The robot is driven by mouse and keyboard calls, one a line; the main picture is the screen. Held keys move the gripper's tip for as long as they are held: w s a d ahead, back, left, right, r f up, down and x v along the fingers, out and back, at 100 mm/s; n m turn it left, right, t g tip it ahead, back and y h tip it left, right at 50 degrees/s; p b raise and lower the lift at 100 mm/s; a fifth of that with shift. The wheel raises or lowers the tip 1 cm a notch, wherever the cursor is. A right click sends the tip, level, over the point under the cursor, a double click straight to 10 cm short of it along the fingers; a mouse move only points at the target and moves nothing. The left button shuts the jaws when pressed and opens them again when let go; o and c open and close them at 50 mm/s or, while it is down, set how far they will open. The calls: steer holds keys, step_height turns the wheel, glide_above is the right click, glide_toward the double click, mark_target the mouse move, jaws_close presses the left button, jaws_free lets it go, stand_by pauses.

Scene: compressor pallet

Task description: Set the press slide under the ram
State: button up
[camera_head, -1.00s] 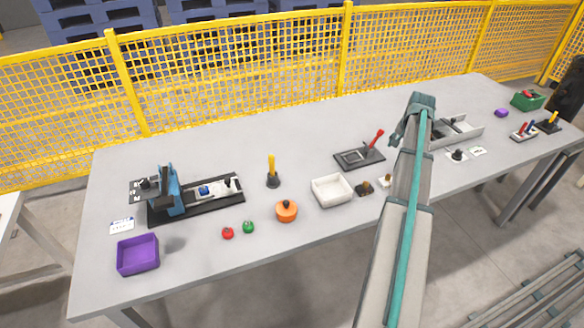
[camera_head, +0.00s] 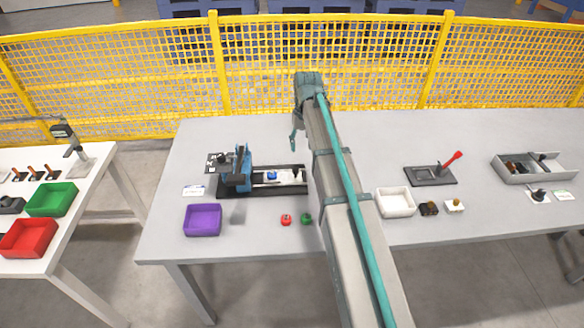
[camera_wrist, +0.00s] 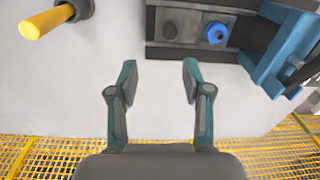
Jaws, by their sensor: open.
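The press (camera_head: 243,168) has a blue upright frame on a long black base at the left of the table. The press slide (camera_head: 286,179) is a light plate with a blue part and a black knob, lying on the base to the right of the frame, not under it. My arm hides its right end. In the wrist view the slide (camera_wrist: 190,14) is at the top, with the blue frame (camera_wrist: 270,65) to its right. My gripper (camera_wrist: 159,68) is open and empty, apart from the slide. It also shows in the head view (camera_head: 294,138), behind the press.
A yellow-handled tool (camera_wrist: 55,20) stands beside the base. A purple bin (camera_head: 202,220), a red knob (camera_head: 286,220) and a green knob (camera_head: 307,219) are in front. A white tray (camera_head: 396,202) is to the right. A yellow mesh fence (camera_head: 150,75) runs behind the table.

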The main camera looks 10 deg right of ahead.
mark_target(296, 170)
steer(key=f+p, duration=0.1)
steer(key=f, duration=0.2)
steer(key=a+f, duration=0.1)
steer(key=f, duration=0.3)
steer(key=a+f+p, duration=0.1)
steer(key=f, duration=0.2)
steer(key=shift+s+f+p, duration=0.1)
steer(key=shift+f+p, duration=0.2)
steer(key=shift+f, duration=0.05)
jaws_close()
